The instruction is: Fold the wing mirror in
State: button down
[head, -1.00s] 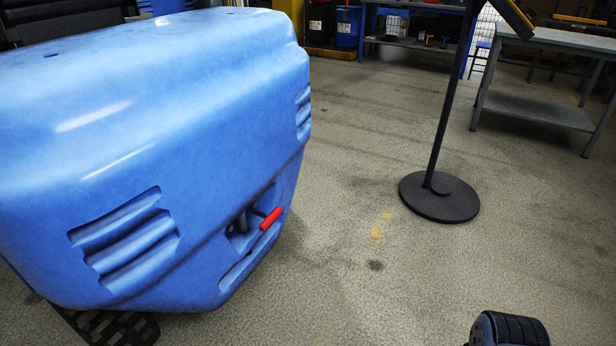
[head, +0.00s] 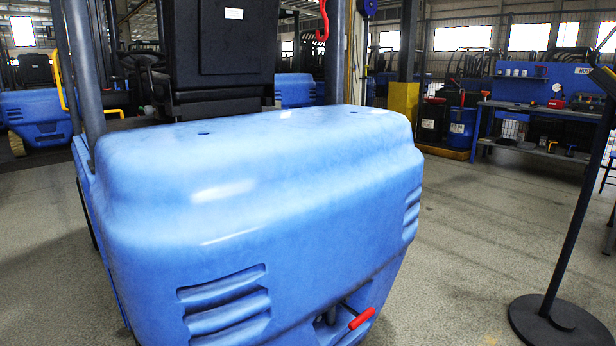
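A blue forklift's rounded rear counterweight (head: 270,180) fills the middle of the head view. A black seat back (head: 222,50) and dark upright posts (head: 84,70) rise above it. I cannot make out a wing mirror on the forklift for certain; the tops of the posts are cut off by the frame. My gripper is not in view.
A red-gripped lever (head: 362,318) sits in a recess low on the counterweight. A red hook (head: 322,20) hangs above. A black stand (head: 560,318) is at the right. A blue workbench (head: 540,108) stands behind; open floor (head: 455,250) lies between.

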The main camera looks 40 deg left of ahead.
aim_at(23, 32)
jog(key=u, duration=2)
